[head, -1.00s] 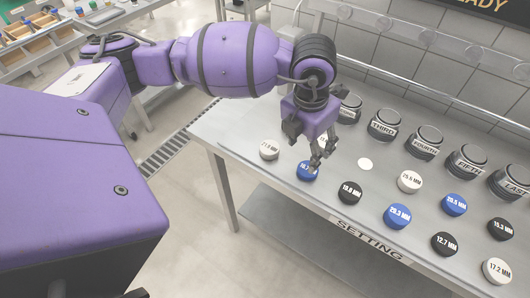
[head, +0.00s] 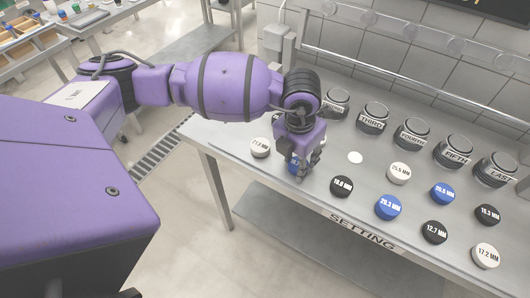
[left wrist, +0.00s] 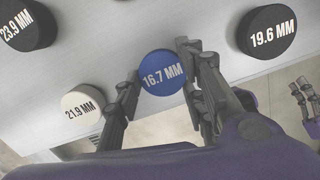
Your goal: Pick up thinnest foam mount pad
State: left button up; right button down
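The pads are short round discs labelled in MM on the steel table. The blue 16.7 MM pad (left wrist: 162,72) lies between the two spread fingers of my left gripper (left wrist: 160,80); whether they touch it is unclear. In the head view my left gripper (head: 298,168) hides most of this pad. The black 12.7 MM pad (head: 434,232), the lowest number I can read, lies near the front edge at right. The black 15.3 MM pad (head: 487,215) lies at far right. My right gripper (left wrist: 303,97) seems to show at the right edge of the left wrist view, clear of the pads.
A white 21.9 MM pad (head: 260,147) and a black 19.6 MM pad (head: 342,187) flank the blue pad. Other pads include blue 28.3 MM (head: 388,207) and white 17.2 MM (head: 486,256). Labelled black jars, such as FOURTH (head: 412,134), line the back. A blank white disc (head: 355,158) lies mid-table.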

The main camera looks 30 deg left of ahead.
pick_arm(q)
jog(key=shift+r, duration=0.1)
